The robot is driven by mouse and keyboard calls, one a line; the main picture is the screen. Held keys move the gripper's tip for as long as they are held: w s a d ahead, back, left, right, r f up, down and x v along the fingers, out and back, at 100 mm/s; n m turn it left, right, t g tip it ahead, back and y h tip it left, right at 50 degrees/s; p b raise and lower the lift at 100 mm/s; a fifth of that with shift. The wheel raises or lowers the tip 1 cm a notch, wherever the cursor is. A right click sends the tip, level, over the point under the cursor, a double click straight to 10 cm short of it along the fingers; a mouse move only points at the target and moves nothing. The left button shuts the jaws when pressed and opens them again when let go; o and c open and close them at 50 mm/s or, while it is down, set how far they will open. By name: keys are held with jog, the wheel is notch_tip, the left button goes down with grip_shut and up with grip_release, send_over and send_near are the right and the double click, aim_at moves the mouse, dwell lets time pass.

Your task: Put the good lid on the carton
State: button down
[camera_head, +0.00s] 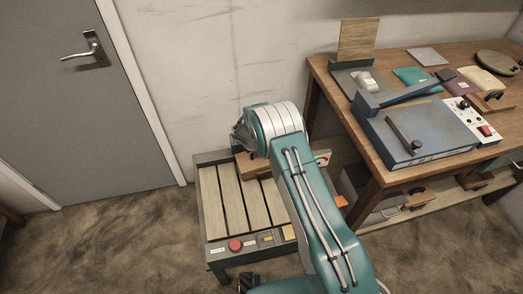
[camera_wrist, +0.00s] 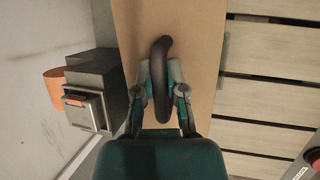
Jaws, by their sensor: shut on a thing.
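My gripper (camera_wrist: 160,76) is shut on a black curved handle (camera_wrist: 161,44) in the wrist view. The handle stands over a flat tan panel (camera_wrist: 200,30), long and cardboard-coloured. I cannot tell whether this panel is the lid or the carton's top, or whether the handle is fixed to it. In the head view, my gripper (camera_head: 240,136) is low over a brown box-like thing (camera_head: 252,167) at the back of the slatted stand, mostly hidden by my arm. No separate lid can be made out.
The slatted stand (camera_head: 207,204) has a red button (camera_head: 235,245) on its front. A grey box (camera_wrist: 93,88) with an orange roll (camera_wrist: 55,86) is left of the panel. A wooden bench (camera_head: 450,170) with a blue machine (camera_head: 420,130) stands at right. A grey door (camera_head: 70,110) is at left.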

jog(key=shift+s+d+f, duration=0.3)
jog(key=shift+s+f, duration=0.1)
jog(key=shift+f, duration=0.25)
jog(key=shift+w+f, duration=0.15)
dwell(0.7)
jog(key=c, duration=0.6)
grip_release()
jog(key=shift+w+a, duration=0.1)
jog(key=shift+a+r, duration=0.2)
jog(key=shift+r, duration=0.4)
jog(key=v, duration=1)
jog(key=shift+a+r, duration=0.2)
jog(key=shift+r, duration=0.15)
